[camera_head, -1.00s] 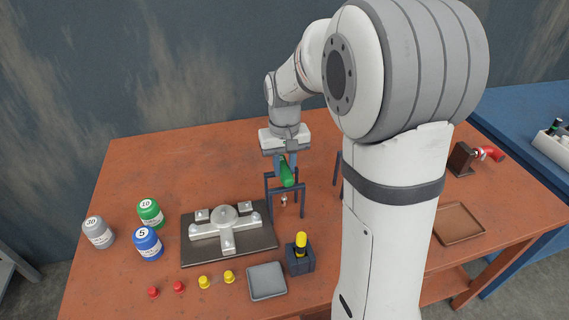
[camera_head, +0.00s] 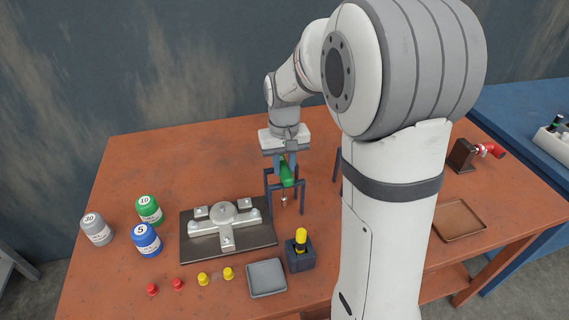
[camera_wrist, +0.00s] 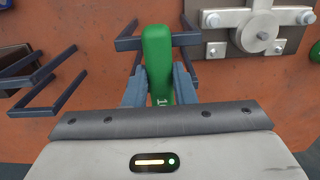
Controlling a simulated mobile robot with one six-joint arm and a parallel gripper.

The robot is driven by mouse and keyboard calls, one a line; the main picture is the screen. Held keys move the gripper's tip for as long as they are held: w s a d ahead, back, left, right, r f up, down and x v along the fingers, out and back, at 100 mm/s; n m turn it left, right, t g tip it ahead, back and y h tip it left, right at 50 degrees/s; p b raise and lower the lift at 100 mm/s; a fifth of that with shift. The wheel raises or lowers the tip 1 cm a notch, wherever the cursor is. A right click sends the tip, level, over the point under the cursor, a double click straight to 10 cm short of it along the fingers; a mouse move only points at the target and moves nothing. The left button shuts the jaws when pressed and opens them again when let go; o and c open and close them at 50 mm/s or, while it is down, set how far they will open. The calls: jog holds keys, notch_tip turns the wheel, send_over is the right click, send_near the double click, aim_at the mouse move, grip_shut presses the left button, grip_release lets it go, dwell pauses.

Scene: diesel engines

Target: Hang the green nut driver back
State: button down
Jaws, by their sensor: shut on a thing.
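The green nut driver (camera_head: 286,175) is held in my gripper (camera_head: 286,163), which is shut on its green handle. Its thin metal shaft points down, with the tip above the table. The handle also shows in the wrist view (camera_wrist: 157,60), between the two fingers of my gripper (camera_wrist: 160,85). A dark blue-grey rack (camera_head: 302,196) stands on the table, and the driver is at its upper frame, between its bars. In the wrist view the rack's bars (camera_wrist: 127,44) show on both sides of the handle. I cannot tell whether the driver touches the rack.
A plate with a metal fixture (camera_head: 263,240) lies left of the rack. A yellow-handled tool stands in a dark block (camera_head: 300,262) in front, beside a grey tray (camera_head: 266,279). Several bottles and small caps are at the left. A second rack (camera_wrist: 45,85) shows in the wrist view.

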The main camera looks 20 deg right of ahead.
aim_at(284, 167)
jog(key=c, duration=0.8)
grip_release()
jog(key=shift+o, duration=0.2)
jog(key=shift+r, duration=0.2)
jog(key=shift+r+p, duration=1.35)
jog(key=shift+r, duration=0.15)
jog(key=shift+r, duration=0.1)
notch_tip(284, 167, up, 6)
jog(key=p, duration=0.4)
